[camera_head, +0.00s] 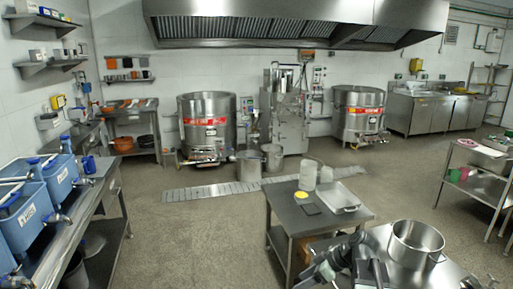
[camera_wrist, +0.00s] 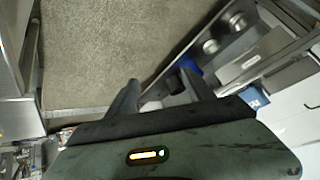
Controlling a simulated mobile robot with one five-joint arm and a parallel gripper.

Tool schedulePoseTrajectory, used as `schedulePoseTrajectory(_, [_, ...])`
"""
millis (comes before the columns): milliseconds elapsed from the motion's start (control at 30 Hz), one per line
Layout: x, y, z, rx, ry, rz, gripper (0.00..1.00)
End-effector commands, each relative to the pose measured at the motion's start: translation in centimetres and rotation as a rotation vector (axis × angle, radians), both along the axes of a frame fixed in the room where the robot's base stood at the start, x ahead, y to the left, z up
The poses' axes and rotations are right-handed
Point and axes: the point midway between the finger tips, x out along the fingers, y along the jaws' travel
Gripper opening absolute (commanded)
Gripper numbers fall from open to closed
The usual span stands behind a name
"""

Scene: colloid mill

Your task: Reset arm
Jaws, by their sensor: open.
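My gripper (camera_wrist: 162,88) shows in the wrist view with its two dark fingers spread apart. Nothing is between them. Behind the fingers is the dark green-grey gripper body with a small lit yellow strip. In the head view, my dark arm (camera_head: 352,258) shows at the bottom, right of centre, beside a steel pot. Its gripper end cannot be made out clearly there.
A steel pot (camera_head: 415,243) stands at the lower right. A steel table (camera_head: 345,218) holds white containers and a tray. Blue tanks (camera_head: 25,216) line the left bench. Large steel vessels (camera_head: 206,122) stand at the back. Floor (camera_head: 195,240) is clear at centre left.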

Motion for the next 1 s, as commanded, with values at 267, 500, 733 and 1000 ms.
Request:
schedulePoseTrajectory(267, [-5.1, 7.5, -2.0, -0.345, 0.293, -0.175, 0.61])
schedulePoseTrajectory(500, [-6.7, 2.0, -3.5, -0.565, 0.434, -0.658, 0.61])
schedulePoseTrajectory(733, [-6.5, 0.6, -3.5, -0.57, 0.502, -0.944, 0.61])
schedulePoseTrajectory(1000, [-6.5, 0.7, -3.5, -0.564, 0.508, -0.959, 0.61])
